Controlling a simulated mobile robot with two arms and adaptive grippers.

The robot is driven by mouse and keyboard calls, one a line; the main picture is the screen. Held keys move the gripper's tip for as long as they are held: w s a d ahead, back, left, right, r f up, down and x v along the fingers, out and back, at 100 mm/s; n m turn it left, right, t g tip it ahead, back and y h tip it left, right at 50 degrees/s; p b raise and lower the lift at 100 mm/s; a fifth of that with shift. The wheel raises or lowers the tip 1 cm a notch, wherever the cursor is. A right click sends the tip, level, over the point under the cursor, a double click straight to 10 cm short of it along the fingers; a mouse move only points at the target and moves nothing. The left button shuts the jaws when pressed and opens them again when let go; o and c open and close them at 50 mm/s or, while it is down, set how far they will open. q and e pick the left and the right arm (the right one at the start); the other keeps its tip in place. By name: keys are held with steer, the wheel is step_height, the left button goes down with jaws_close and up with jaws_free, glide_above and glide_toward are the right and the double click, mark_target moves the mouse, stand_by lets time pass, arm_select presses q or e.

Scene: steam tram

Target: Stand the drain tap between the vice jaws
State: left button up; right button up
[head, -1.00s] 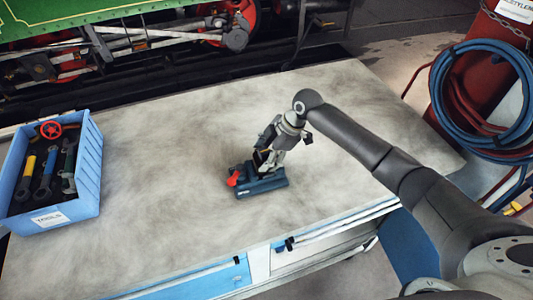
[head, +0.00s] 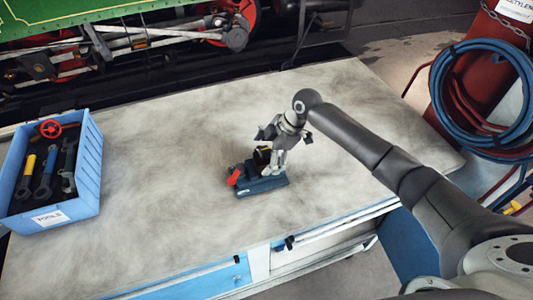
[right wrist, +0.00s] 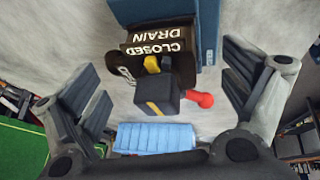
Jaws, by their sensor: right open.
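The dark blue vice (head: 262,182) with a red handle stands on the workbench; its blue body (right wrist: 208,35) shows at the top of the right wrist view. The dark drain tap (head: 262,156) stands at the vice jaws and looks roughly upright. In the right wrist view its dark lettered part (right wrist: 158,42) reads "DRAIN CLOSED" upside down. How deep it sits is hidden. My right gripper (head: 283,140) is open just above the vice. In the right wrist view its fingers (right wrist: 168,95) are spread wide, clear of the tap on both sides. My left gripper is out of view.
A blue tool crate (head: 88,180) with several tools and a red wheel stands at the bench's left. The bench top (head: 160,170) around the vice is clear. A red cylinder with blue hose (head: 440,100) stands beyond the right edge.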

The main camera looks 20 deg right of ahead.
steer(key=shift+r+p, duration=3.05)
steer(key=shift+r, duration=0.55)
steer(key=shift+f, duration=0.1)
